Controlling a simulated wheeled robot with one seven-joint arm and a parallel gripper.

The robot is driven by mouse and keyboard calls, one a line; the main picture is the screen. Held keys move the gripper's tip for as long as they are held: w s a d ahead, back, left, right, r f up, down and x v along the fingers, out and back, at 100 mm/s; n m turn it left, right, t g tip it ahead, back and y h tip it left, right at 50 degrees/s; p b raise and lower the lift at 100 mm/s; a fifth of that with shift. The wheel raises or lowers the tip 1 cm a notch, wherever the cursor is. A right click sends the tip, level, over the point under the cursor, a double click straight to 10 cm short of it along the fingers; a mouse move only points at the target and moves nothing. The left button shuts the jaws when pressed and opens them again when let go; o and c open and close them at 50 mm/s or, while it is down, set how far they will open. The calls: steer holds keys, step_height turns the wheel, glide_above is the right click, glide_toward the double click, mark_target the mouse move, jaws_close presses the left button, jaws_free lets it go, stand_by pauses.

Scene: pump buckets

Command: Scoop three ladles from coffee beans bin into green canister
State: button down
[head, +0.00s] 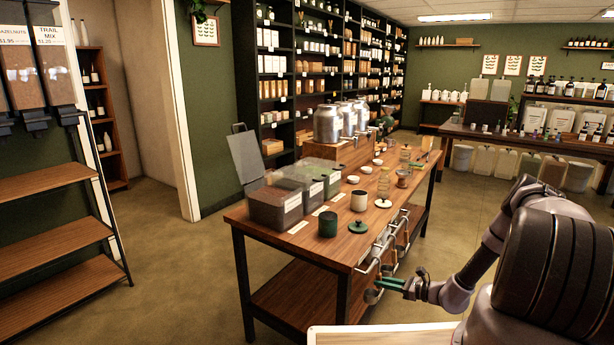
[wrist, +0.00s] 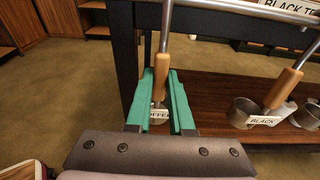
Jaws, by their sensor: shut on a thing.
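My gripper (head: 378,284) is at the table's front edge, below the rail. In the wrist view its green fingers (wrist: 162,78) are shut on the wooden handle of a hanging ladle (wrist: 163,58). The ladle's tag partly reads "COFFEE"; its bowl is mostly hidden behind the fingers. The green canister (head: 327,224) stands open on the tabletop, with a green lid (head: 358,227) lying beside it. The nearest dark bin (head: 275,209) stands at the table's left end, with a raised lid (head: 247,156) behind it. Its label is too small to read, so I cannot confirm which bin holds coffee beans.
More bins (head: 305,184) stand behind the nearest one. A cream canister (head: 359,201) is right of the green one. Other ladles (wrist: 285,88) hang from the rail (head: 378,245) to the right. A table leg (wrist: 125,60) is close to my gripper. Floor is open left of the table.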

mark_target(381, 274)
steer(key=shift+r, duration=1.65)
steer(key=f+v, duration=0.1)
steer(key=v, duration=0.6)
steer(key=shift+f, duration=0.25)
